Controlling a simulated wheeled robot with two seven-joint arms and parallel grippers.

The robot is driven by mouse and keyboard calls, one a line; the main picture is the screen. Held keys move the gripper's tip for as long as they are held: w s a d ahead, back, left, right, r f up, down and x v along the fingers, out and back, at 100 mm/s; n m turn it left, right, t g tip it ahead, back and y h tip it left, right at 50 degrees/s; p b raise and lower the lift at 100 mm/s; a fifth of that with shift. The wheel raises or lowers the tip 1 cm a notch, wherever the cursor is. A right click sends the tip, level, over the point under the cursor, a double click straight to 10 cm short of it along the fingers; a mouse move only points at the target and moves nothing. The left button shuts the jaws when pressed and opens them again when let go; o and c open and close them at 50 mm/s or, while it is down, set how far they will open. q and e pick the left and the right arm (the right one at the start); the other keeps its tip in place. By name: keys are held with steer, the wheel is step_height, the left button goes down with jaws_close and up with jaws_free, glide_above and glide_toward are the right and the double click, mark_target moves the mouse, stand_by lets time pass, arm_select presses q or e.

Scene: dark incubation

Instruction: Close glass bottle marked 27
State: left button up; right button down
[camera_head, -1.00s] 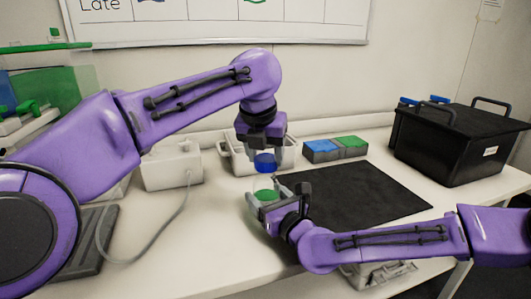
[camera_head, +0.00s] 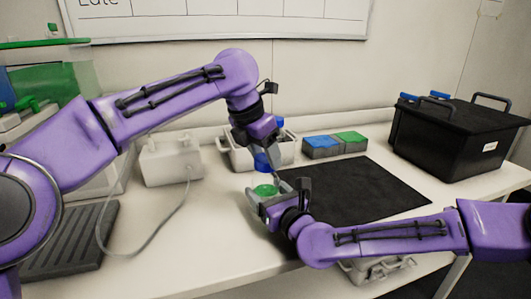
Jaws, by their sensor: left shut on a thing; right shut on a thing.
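My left gripper (camera_head: 262,152) points down and is shut on a blue cap (camera_head: 262,163). The cap is just above the mouth of a small clear glass bottle with green contents (camera_head: 265,190); I cannot tell whether they touch. My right gripper (camera_head: 265,197) is shut around the bottle and holds it upright over the bench. The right fingers hide part of the bottle, and no number can be read on it.
A white bin (camera_head: 238,153) stands behind the grippers, with another blue top (camera_head: 279,123) near it. Blue and green boxes (camera_head: 335,145) are at the back. A black mat (camera_head: 365,190) lies clear on the right, with a black crate (camera_head: 455,140) beyond. A white corded device (camera_head: 170,163) is left.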

arm_select(q)
steer(key=shift+s+d+f+m+g+h, duration=0.1)
steer(key=shift+d+m+g+h, duration=0.1)
steer(key=shift+m, duration=0.25)
steer(key=shift+d+f+m+g+h, duration=0.1)
steer(key=shift+m+g, duration=0.1)
steer(key=shift+m, duration=0.25)
arm_select(e)
steer(key=shift+w+a, duration=0.1)
arm_select(q)
steer(key=shift+a+r+m, duration=0.15)
steer(key=shift+a+m, duration=0.15)
steer(key=shift+m, duration=0.6)
steer(key=o, duration=1)
steer(key=shift+r, duration=2.3)
steer(key=o, duration=0.4)
steer(key=shift+a, duration=0.1)
